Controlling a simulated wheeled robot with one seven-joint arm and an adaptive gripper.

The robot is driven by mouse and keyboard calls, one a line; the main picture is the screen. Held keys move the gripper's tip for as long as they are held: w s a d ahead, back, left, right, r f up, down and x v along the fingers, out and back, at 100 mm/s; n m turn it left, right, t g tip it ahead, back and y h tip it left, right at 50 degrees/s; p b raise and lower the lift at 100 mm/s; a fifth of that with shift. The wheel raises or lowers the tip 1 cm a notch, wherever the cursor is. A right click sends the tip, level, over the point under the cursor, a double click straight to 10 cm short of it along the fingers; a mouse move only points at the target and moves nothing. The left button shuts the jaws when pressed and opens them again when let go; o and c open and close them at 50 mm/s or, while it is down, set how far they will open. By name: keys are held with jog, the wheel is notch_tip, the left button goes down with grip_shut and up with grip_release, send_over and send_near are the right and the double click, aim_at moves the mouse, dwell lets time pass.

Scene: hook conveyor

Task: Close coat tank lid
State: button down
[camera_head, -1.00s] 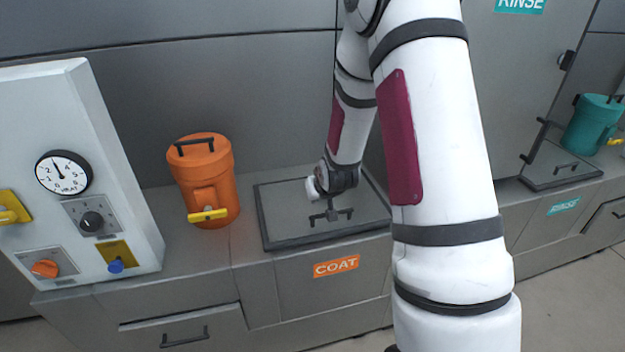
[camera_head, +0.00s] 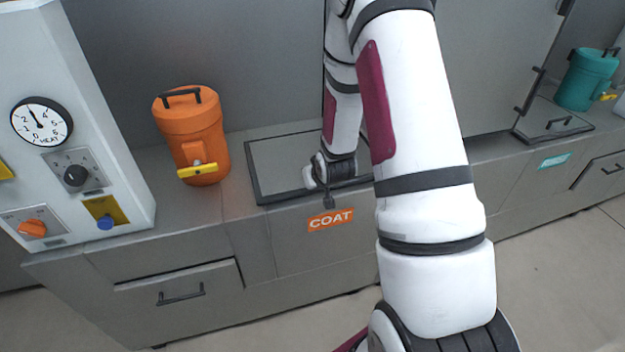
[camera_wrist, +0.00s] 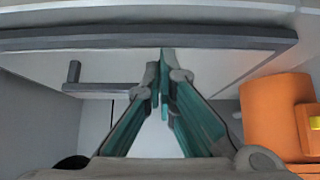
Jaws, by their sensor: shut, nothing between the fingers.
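The coat tank lid (camera_head: 282,165) is a grey panel with a dark rim. In the head view it lies flat on the counter above the orange COAT label (camera_head: 330,219), and my arm covers its right part. My gripper (camera_head: 328,202) is at the lid's front edge, just above the label, shut and empty. In the wrist view the closed fingertips (camera_wrist: 165,58) appear in front of the lid's dark rim (camera_wrist: 225,38). The lid's bar handle (camera_wrist: 105,87) is left of the fingers, seemingly apart from them. Contact with the lid cannot be told.
An orange container (camera_head: 194,138) with a yellow tap stands left of the lid. A panel with a dial (camera_head: 41,122) and knobs is further left. A teal container (camera_head: 583,80) and the rinse lid (camera_head: 550,120) are at the right. Floor is clear in front.

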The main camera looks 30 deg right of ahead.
jog(key=shift+r+p, duration=0.35)
jog(key=shift+r, duration=0.25)
jog(key=s+a, duration=0.2)
jog(key=s, duration=0.7)
jog(key=shift+a+f, duration=0.25)
jog(key=shift+a, duration=0.05)
jog(key=s+a+r+n, duration=0.1)
jog(key=a+r, duration=0.2)
jog(key=r, duration=0.3)
jog(key=s+a+r+g, duration=0.1)
jog(key=a+r, duration=0.1)
jog(key=r, duration=0.5)
jog(key=s+a+r+n, duration=0.1)
jog(key=a+r, duration=0.2)
jog(key=r, duration=0.3)
jog(key=s+a+r+g+y, duration=0.1)
jog(key=s+a+r, duration=0.2)
jog(key=s+r, duration=0.3)
jog(key=s+a+r+n+y, duration=0.1)
jog(key=s+a+r, duration=0.3)
jog(key=s, duration=0.7)
jog(key=shift+s+r+g, duration=0.35)
jog(key=shift+r+g, duration=0.05)
jog(key=shift+r, duration=0.45)
